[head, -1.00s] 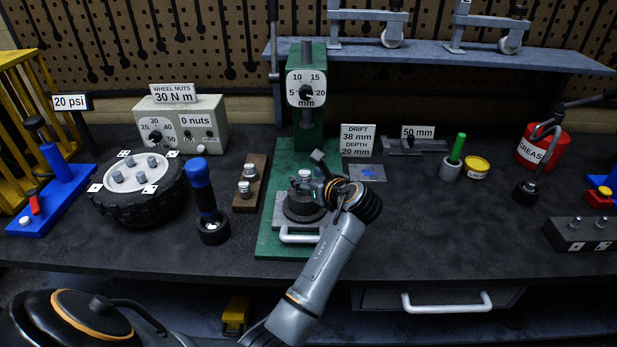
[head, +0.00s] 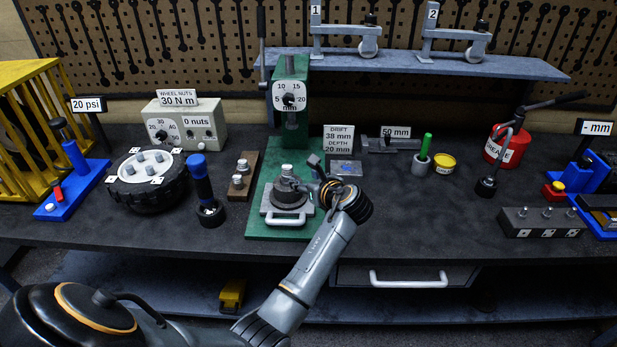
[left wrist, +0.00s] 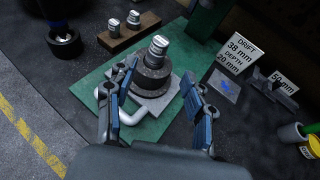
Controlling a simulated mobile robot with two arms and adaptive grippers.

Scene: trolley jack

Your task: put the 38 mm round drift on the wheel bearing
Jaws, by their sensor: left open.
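A short silver round drift (head: 287,170) stands upright on the dark wheel bearing hub (head: 286,190), on a grey plate with a white handle on the green press base (head: 260,220). In the left wrist view the drift (left wrist: 158,46) sits on top of the dark hub (left wrist: 152,76). I cannot read a size on it. My left gripper (head: 318,180) is open beside the hub, to its right. In the left wrist view its fingers (left wrist: 159,80) are spread, one on each side of the hub, with nothing held. My right gripper is not in view.
The press head with its dial (head: 290,95) is above the hub. A wooden block (head: 243,178) with two other drifts stands left. A sign (head: 338,139) reads drift 38 mm, depth 20 mm. A wheel (head: 148,185) and a blue-handled tool (head: 203,190) stand further left.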

